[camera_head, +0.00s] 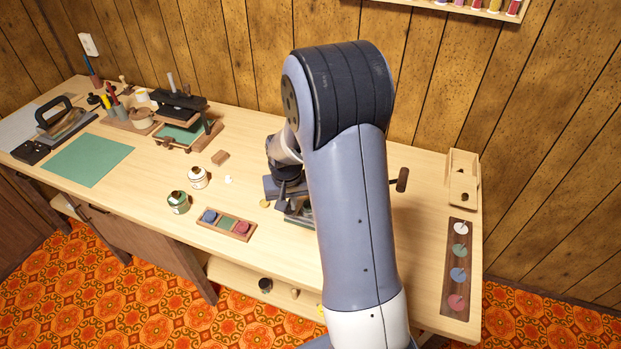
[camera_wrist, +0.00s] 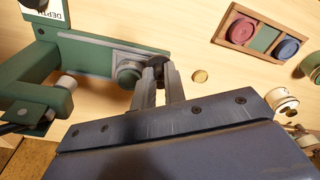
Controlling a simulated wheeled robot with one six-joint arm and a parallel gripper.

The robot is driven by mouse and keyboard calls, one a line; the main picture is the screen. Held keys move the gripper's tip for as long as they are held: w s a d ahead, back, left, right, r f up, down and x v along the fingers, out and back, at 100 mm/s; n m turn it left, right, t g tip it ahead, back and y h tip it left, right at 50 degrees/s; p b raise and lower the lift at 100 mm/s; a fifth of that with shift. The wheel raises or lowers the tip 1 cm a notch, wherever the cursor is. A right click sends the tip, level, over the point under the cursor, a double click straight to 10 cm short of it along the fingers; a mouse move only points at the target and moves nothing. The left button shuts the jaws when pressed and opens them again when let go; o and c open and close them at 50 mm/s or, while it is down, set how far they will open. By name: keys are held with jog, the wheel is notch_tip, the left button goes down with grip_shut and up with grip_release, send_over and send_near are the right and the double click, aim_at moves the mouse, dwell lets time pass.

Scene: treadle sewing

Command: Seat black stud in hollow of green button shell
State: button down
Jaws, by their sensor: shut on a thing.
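My gripper (camera_wrist: 158,76) points at the base of a green press (camera_wrist: 92,52) in the wrist view. Its fingers are close together and shut on a small dark piece, which looks like the black stud (camera_wrist: 158,61), mostly hidden between the tips. Just left of the fingers, a round grey-green piece (camera_wrist: 128,72) sits on the press base. It may be the green button shell in a holder, but I cannot see its hollow. The stud is beside this piece, not over it as pictured. In the head view, my arm hides the gripper and most of the press.
A wooden tray (camera_head: 245,237) holds a blue and a red disc with a green square between. A small yellowish disc (camera_wrist: 200,76) lies right of the fingers. Jars (camera_head: 198,177) stand left. A dark strip (camera_head: 446,285) with several coloured discs lies at the right.

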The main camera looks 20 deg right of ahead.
jog(key=d+r+m+p, duration=0.1)
jog(key=d, duration=0.1)
jog(key=w+d+m+p, duration=0.1)
jog(key=d, duration=0.1)
jog(key=w+d+r+m+p, duration=0.1)
jog(key=d+m, duration=0.1)
jog(key=shift+d+r+h, duration=0.3)
jog(key=shift+d+r, duration=0.05)
jog(key=shift+d, duration=0.05)
jog(key=shift+w+d, duration=0.1)
jog(key=shift+d, duration=0.05)
jog(key=shift+f+b, duration=1.85)
jog(key=shift+f, duration=0.65)
jog(key=shift+f+b, duration=0.6)
jog(key=shift+b, duration=0.35)
jog(key=c, duration=1.4)
grip_release()
jog(key=shift+o, duration=0.6)
jog(key=shift+o, duration=1.4)
